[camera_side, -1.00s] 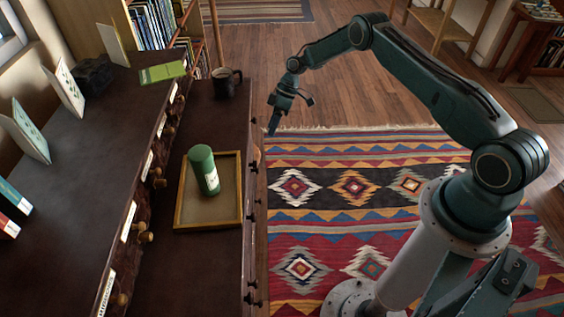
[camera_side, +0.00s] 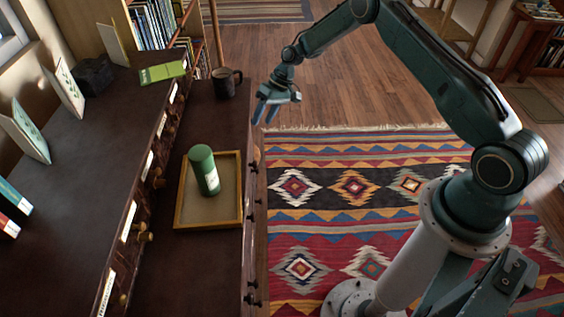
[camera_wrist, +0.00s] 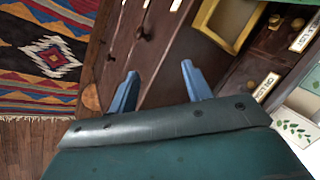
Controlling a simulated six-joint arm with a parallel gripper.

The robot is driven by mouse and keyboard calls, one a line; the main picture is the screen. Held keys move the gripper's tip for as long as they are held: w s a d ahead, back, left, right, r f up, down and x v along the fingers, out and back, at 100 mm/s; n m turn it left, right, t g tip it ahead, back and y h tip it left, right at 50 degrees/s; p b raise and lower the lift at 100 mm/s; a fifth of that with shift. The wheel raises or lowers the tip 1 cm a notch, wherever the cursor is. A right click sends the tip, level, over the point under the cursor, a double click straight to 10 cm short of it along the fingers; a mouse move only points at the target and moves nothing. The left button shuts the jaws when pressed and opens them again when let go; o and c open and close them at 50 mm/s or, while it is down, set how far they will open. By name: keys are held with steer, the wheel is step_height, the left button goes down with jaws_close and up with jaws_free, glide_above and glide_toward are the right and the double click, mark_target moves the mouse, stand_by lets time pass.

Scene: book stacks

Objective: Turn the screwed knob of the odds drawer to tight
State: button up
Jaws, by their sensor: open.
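My gripper (camera_side: 264,113) is open and empty, beside the front edge of the dark cabinet. In the wrist view its two blue fingers (camera_wrist: 160,86) are apart, with nothing between them. A dark knob (camera_wrist: 143,33) stands on the lower drawer front beyond the fingertips, and another (camera_wrist: 110,57) is to its left; neither is touched. Rounder wooden knobs, such as one in the side view (camera_side: 159,183), sit along the upper drawer row beside white labels (camera_side: 147,165). I cannot read which label or knob belongs to the odds drawer, nor how tight any knob is.
A yellow-rimmed tray (camera_side: 207,224) with a green canister (camera_side: 203,170) lies on the ledge. A dark mug (camera_side: 226,82) stands behind it, close to my gripper. Cards (camera_side: 65,90) and a green book (camera_side: 162,72) are on the cabinet top.

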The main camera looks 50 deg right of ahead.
mark_target(256, 163)
steer(key=s+a+m+t+h, duration=0.2)
steer(key=s+m, duration=0.1)
steer(key=m, duration=1)
steer(key=s+a+m+t+h, duration=0.2)
steer(key=s+m, duration=0.1)
steer(key=m, duration=1)
steer(key=shift+h, duration=0.3)
steer(key=f, duration=0.4)
steer(key=shift+s+d+f, duration=0.15)
steer(key=shift+d+f, duration=0.1)
steer(key=shift+f, duration=0.05)
steer(key=shift+f, duration=0.1)
steer(key=shift+x, duration=6.8)
steer(key=shift+s+f, duration=0.1)
steer(key=shift+s, duration=0.1)
